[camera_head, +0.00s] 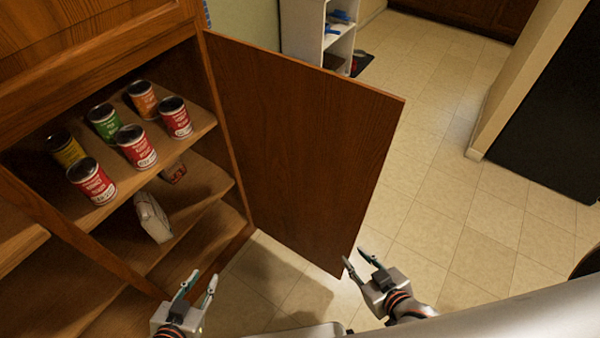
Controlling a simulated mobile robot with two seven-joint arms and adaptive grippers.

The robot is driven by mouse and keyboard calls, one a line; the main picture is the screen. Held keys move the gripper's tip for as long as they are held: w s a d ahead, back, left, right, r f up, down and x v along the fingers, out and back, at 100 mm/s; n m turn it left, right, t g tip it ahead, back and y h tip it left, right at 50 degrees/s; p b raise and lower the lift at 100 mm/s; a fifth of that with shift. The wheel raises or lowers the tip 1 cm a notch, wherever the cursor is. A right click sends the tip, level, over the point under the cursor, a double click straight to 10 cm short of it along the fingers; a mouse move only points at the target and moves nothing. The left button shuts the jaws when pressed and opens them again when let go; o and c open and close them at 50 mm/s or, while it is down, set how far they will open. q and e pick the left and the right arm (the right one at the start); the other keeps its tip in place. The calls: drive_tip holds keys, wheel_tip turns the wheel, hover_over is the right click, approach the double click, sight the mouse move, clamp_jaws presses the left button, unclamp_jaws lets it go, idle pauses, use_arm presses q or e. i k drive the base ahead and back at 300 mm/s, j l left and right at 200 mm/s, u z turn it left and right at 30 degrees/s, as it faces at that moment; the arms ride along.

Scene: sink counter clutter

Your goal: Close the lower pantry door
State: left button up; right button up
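The lower pantry door (300,140) is brown wood and stands wide open, hinged at the cabinet's right side and reaching out to the right. The open pantry cabinet (225,185) shows its shelves. My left gripper (199,283) is open and empty in front of the cabinet, below and left of the door. My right gripper (356,258) is open, its fingers close to the door's lower outer corner. I cannot tell whether it touches the door.
Several cans, such as a red one (137,147) and a green one (104,123), stand on the upper shelf. A pale package (152,217) and another can (174,172) are on the shelf below. A white shelf unit (303,35) stands behind the door. Tiled floor (440,190) is clear at right.

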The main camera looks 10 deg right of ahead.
sight(310, 144)
drive_tip(key=l+u, duration=0.45)
drive_tip(key=l, duration=0.5)
drive_tip(key=l+u, duration=0.2)
drive_tip(key=l, duration=0.25)
drive_tip(key=i+l+u, duration=0.2)
drive_tip(key=l, duration=0.3)
drive_tip(key=l+u, duration=0.4)
drive_tip(key=l, duration=0.2)
drive_tip(key=k+l+u, duration=0.1)
drive_tip(key=l+u, duration=0.3)
drive_tip(key=l, duration=0.15)
drive_tip(key=k+l+u, duration=0.15)
drive_tip(key=l+u, duration=0.25)
drive_tip(key=l, duration=0.15)
